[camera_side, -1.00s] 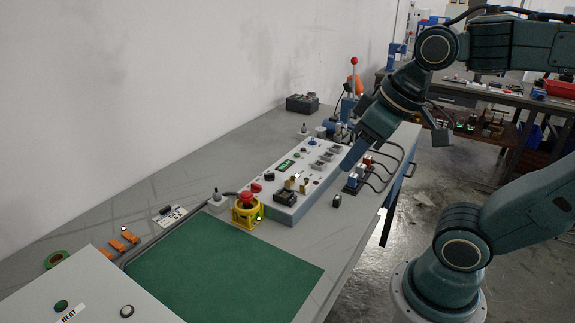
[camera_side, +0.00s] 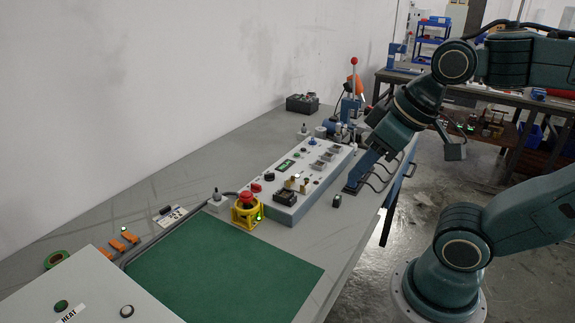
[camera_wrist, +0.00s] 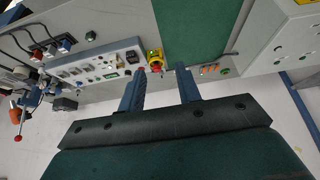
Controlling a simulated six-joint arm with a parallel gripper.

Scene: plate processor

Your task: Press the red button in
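The red button (camera_side: 246,196) is a mushroom cap on a yellow housing (camera_side: 247,213), at the front left end of the grey control panel. In the wrist view the yellow housing (camera_wrist: 154,55) and the red cap (camera_wrist: 156,69) show between the fingers. My gripper (camera_side: 353,185) is in the side view at the right of the panel, well apart from the button, pointing down. In the wrist view my gripper (camera_wrist: 160,69) is open, its two fingers spread with nothing held between them.
The control panel (camera_side: 285,207) carries switches, a display and a smaller red button (camera_side: 256,187). A green mat (camera_side: 220,270) lies in front. A red-knobbed lever (camera_side: 354,62) stands at the back. Cables run along the bench's right side. Bare bench lies left of the panel.

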